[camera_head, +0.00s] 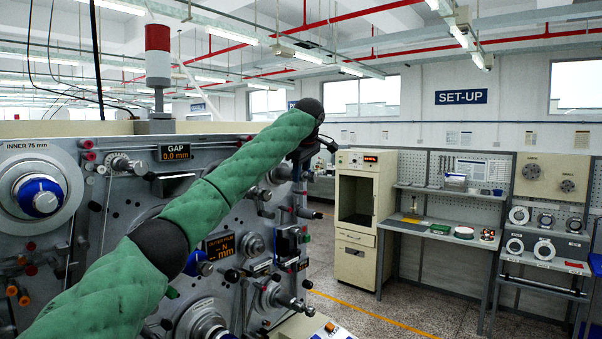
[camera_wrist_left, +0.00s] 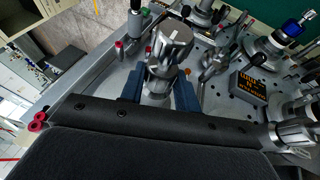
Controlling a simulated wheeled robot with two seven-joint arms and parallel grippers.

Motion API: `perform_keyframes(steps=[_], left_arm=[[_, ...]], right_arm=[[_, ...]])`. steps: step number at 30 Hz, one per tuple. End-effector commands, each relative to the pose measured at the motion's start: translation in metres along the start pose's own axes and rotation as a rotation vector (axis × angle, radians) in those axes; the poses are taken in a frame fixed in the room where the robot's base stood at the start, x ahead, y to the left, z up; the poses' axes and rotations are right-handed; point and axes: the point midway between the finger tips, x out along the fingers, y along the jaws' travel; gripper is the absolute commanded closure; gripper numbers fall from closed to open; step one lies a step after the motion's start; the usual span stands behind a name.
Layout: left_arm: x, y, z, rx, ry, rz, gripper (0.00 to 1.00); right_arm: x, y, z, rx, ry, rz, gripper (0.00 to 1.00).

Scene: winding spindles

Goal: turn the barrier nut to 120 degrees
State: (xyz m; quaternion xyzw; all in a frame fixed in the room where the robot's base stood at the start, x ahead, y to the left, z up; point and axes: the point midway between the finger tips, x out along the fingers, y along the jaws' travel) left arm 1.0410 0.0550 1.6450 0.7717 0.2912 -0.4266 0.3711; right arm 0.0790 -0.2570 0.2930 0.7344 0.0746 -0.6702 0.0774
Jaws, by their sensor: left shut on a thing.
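In the left wrist view a silver fluted metal knob (camera_wrist_left: 170,38), which looks like the barrier nut, stands out from the grey machine panel. My left gripper (camera_wrist_left: 158,97) has its two dark blue fingers on either side of the metal part at the knob's near end, shut on it. A pale mark shows on the knob; its angle cannot be read. In the head view my green left arm crosses in front of the machine. Its wrist (camera_head: 304,150) is at the panel's right part, and the nut cannot be made out there. My right gripper is not in view.
The winding machine's panel (camera_head: 125,215) carries several knobs and spindles close around my arm. A blue-ended spindle (camera_head: 42,197) is at left. A display (camera_wrist_left: 250,84) stands right of the knob in the wrist view. A beige cabinet (camera_head: 362,215) and workbench (camera_head: 450,235) stand beyond open floor.

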Motion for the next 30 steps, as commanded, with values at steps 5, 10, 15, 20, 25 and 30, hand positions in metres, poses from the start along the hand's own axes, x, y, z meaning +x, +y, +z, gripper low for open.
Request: perform_keyframes(steps=[5, 10, 15, 20, 25, 30], left_arm=[[-0.005, 0.002, -0.002, -0.002, 0.003, 0.007, 0.91], [-0.005, 0.002, -0.002, -0.002, 0.003, 0.007, 0.91], [-0.005, 0.002, -0.002, -0.001, 0.003, 0.008, 0.91], [-0.005, 0.002, -0.002, -0.001, 0.003, 0.008, 0.91], [-0.004, 0.001, -0.002, -0.001, 0.002, 0.006, 0.46], [-0.002, 0.001, -0.001, 0.000, 0.001, 0.003, 0.46]], right_arm=[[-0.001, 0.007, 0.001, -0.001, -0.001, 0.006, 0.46], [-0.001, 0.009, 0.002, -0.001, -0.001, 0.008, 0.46], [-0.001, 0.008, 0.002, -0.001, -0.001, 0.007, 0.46], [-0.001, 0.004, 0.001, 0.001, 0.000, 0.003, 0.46], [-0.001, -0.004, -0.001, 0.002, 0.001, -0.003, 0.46], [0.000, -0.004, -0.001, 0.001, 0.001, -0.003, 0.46]])
